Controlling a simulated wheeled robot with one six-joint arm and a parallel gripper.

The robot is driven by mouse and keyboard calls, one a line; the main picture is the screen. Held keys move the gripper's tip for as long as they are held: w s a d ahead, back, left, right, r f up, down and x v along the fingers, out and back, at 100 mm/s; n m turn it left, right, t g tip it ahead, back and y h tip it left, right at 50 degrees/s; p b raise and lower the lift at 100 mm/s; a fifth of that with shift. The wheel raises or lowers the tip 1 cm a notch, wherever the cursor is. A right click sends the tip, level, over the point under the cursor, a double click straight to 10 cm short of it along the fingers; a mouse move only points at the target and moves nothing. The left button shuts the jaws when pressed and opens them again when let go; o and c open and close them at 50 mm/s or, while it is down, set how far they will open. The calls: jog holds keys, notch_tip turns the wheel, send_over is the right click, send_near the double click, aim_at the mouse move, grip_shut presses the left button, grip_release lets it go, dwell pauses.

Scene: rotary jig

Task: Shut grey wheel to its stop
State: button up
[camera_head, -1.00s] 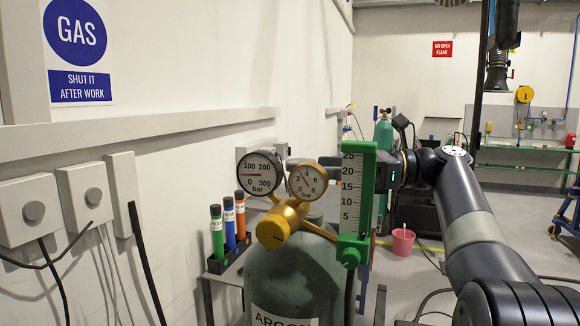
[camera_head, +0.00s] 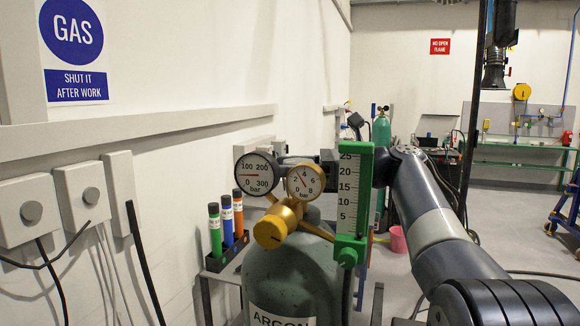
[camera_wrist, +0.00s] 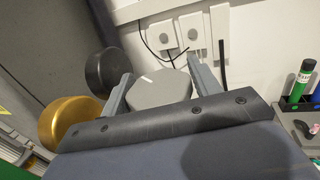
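The grey wheel (camera_wrist: 160,91) shows in the wrist view as a rounded grey disc between my two fingers. My gripper (camera_wrist: 159,78) is open, with one finger on each side of the wheel. The fingers stand very close to its rim; whether either touches is hard to tell. In the head view my gripper reaches left behind the green scale and the gauges, where its fingers and the wheel are largely hidden. The gas cylinder (camera_head: 292,275) stands below, marked ARGON, with a yellow regulator (camera_head: 275,230) in front.
Two round gauges, a black-rimmed one (camera_head: 257,172) and a gold-rimmed one (camera_head: 305,181), stand close to my gripper. The green scale (camera_head: 349,200) is upright at their right. A rack (camera_head: 226,258) with three tubes is left of the cylinder. The wall (camera_head: 190,80) bounds the left side.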

jog(key=c, duration=0.6)
jog(key=shift+r+m+t, duration=0.1)
jog(key=shift+m+t, duration=0.6)
jog(key=shift+t, duration=0.3)
jog(key=shift+w+d+m+t+h+p, duration=0.1)
jog(key=shift+m+t+h+p, duration=0.1)
jog(key=shift+m+t+h, duration=0.35)
jog(key=shift+w+m+t+h+p, duration=0.15)
jog(key=shift+m+t, duration=0.2)
jog(key=shift+t, duration=0.5)
jog(key=o, duration=0.9)
jog(key=shift+o, duration=0.2)
jog(key=shift+d, duration=0.1)
jog(key=b+v, duration=0.2)
jog(key=v, duration=0.8)
jog(key=shift+s+d, duration=0.2)
jog(key=shift+d, duration=0.1)
jog(key=shift+c, duration=0.2)
